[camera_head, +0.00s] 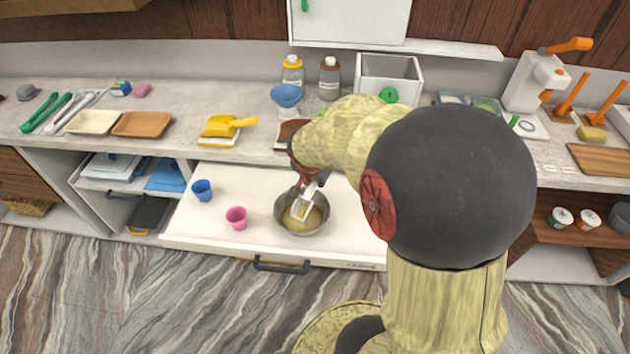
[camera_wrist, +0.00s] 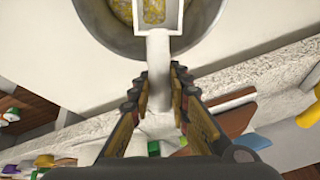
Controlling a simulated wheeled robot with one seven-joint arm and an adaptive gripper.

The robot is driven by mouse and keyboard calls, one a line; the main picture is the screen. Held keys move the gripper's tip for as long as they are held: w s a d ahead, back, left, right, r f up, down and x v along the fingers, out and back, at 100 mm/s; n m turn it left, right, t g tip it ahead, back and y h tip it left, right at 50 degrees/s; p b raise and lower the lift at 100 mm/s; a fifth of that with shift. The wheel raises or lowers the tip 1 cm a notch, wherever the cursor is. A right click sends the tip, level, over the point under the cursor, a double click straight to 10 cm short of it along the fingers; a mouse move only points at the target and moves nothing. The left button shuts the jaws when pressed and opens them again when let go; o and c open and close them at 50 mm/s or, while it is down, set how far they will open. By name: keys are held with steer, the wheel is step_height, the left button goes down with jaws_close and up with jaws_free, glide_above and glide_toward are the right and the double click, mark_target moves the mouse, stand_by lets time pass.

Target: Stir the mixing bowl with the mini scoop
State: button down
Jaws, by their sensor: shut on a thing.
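The mixing bowl (camera_head: 286,227) is a round grey metal bowl with a yellow mix inside, standing on the white pulled-out drawer. In the wrist view the bowl (camera_wrist: 104,38) is at the top, partly cut off. The mini scoop (camera_head: 301,210) is white, with its square head inside the bowl. The wrist view shows the scoop's handle (camera_wrist: 159,62) running down between my fingers, and yellow mix shows within the head's outline. My gripper (camera_wrist: 160,86) is shut on the handle, just outside the bowl's rim in that view. In the head view my gripper (camera_head: 309,184) is above the bowl, partly hidden by my arm.
A blue cup (camera_head: 202,190) and a pink cup (camera_head: 236,217) stand left of the bowl on the drawer (camera_head: 190,226). Behind, the counter holds a yellow scoop (camera_head: 222,126), a blue bowl (camera_head: 287,96), bottles and a white bin (camera_head: 389,72). My arm hides the drawer's right part.

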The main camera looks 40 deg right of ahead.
steer(key=shift+r+p, duration=0.2)
steer(key=shift+p, duration=0.9)
steer(key=y+p, duration=0.1)
steer(key=p, duration=0.5)
steer(key=shift+d, duration=0.35)
steer(key=p, duration=0.2)
steer(key=y+p, duration=0.1)
steer(key=p, duration=0.2)
steer(key=shift+w+d+f+g, duration=0.1)
steer(key=shift+w+g, duration=0.2)
steer(key=p, duration=0.5)
steer(key=shift+s+d+f+y, duration=0.1)
steer(key=shift+s+d+y, duration=0.05)
steer(key=shift+d+y, duration=0.15)
steer(key=f+b, duration=0.1)
steer(key=b, duration=0.2)
steer(key=shift+d+y, duration=0.4)
steer(key=shift+b, duration=0.65)
steer(key=shift+w+d+r+m+g+y+p, duration=0.15)
steer(key=shift+r+g+y+p, duration=0.1)
steer(key=shift+r+y+p, duration=0.55)
steer(key=shift+w+d+r+m+g+y+p, duration=0.2)
steer(key=shift+r+p, duration=0.25)
steer(key=shift+r, duration=0.65)
steer(key=shift+s+a, duration=0.1)
steer(key=shift+s, duration=0.05)
